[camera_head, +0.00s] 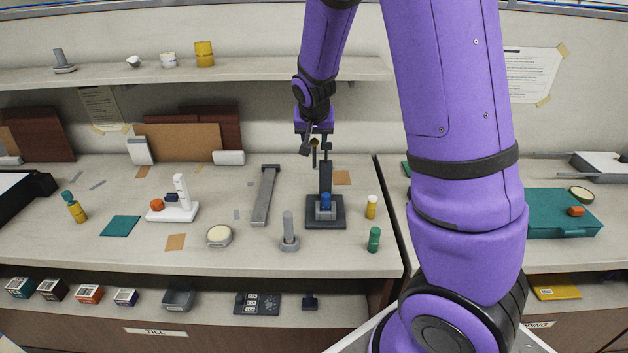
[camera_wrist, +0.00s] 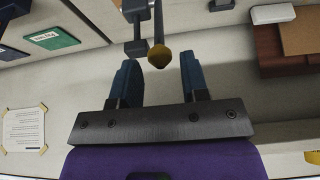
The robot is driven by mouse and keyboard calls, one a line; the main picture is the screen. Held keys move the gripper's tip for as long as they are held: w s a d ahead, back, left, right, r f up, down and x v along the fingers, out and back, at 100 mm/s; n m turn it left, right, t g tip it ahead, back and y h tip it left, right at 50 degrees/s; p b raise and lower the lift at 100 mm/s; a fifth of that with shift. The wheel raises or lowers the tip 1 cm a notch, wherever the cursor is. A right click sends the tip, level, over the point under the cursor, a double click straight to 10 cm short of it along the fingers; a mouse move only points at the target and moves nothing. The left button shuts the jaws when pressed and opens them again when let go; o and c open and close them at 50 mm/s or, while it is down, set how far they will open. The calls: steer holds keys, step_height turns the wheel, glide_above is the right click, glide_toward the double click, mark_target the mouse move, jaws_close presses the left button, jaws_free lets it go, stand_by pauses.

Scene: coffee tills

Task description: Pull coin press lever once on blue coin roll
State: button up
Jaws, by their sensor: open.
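The coin press (camera_head: 337,222) stands on the counter, with a dark square base and an upright column. A blue coin roll (camera_head: 326,201) stands upright on its base. The press lever ends in a brass knob (camera_head: 314,142) at the top. In the wrist view the brass knob (camera_wrist: 160,57) and its dark rod show beside the press column (camera_wrist: 134,20). My gripper (camera_head: 314,149) is open at the top of the press. In the wrist view my gripper (camera_wrist: 159,62) has one finger on each side of the knob, with gaps visible. The blue roll is not visible in the wrist view.
A yellow roll (camera_head: 371,207) and a green roll (camera_head: 374,239) stand right of the press. A shelf (camera_head: 250,70) runs along the wall behind.

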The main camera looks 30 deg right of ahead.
steer(key=shift+x, duration=1.15)
steer(key=shift+c, duration=0.2)
steer(key=c, duration=0.5)
steer(key=shift+s+a+f, duration=0.55)
steer(key=shift+s, duration=0.3)
steer(key=shift+s+a+f, duration=0.55)
steer(key=shift+s+f, duration=0.05)
steer(key=shift+s, duration=0.25)
steer(key=shift+s+a+f, duration=0.25)
steer(key=shift+s+f, duration=0.15)
steer(key=shift+f, duration=0.2)
steer(key=shift+s+a+f, duration=0.25)
steer(key=shift+s+f, duration=0.1)
steer(key=shift+f, duration=0.25)
steer(key=shift+s+a+f, duration=0.25)
steer(key=shift+s+f, duration=0.15)
steer(key=shift+f, duration=0.25)
